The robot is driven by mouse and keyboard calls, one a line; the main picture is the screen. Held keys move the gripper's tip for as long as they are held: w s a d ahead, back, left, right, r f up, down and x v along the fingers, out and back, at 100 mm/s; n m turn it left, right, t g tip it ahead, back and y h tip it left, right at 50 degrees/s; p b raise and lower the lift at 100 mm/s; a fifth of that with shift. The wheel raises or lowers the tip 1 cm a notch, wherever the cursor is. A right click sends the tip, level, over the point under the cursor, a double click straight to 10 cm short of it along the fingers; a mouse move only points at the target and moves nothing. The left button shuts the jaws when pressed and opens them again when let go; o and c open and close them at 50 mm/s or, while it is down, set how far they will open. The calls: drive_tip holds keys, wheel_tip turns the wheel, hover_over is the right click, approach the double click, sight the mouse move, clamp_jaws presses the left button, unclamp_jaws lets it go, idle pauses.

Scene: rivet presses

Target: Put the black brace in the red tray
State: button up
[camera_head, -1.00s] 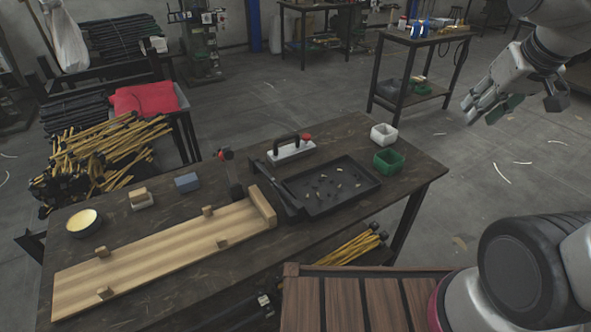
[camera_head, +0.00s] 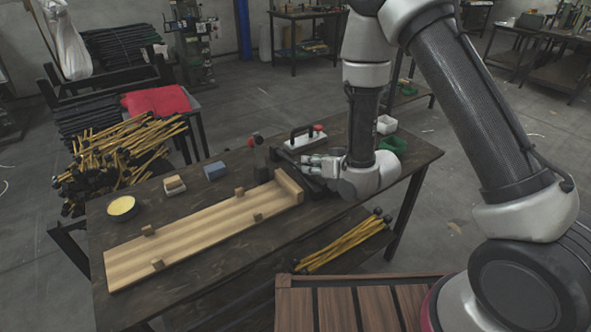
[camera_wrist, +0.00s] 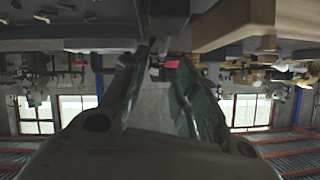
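I cannot clearly make out a black brace. A dark long piece (camera_head: 288,172) shows beside the far end of the wooden board, partly behind my gripper; I cannot tell if it is the brace. My gripper (camera_head: 306,162) is low over the right part of the dark table, pointing left, and covers most of the black parts tray there. In the wrist view, my gripper's fingers (camera_wrist: 165,72) stand apart with no held thing visible; a small red thing shows beyond them.
White (camera_head: 386,124) and green bins (camera_head: 392,145) stand right of my wrist. Yellow rods (camera_head: 345,243) lie below.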

sight(300, 166)
drive_tip(key=x, duration=0.7)
drive_tip(key=shift+f, duration=0.25)
drive_tip(key=shift+s, duration=0.1)
clamp_jaws()
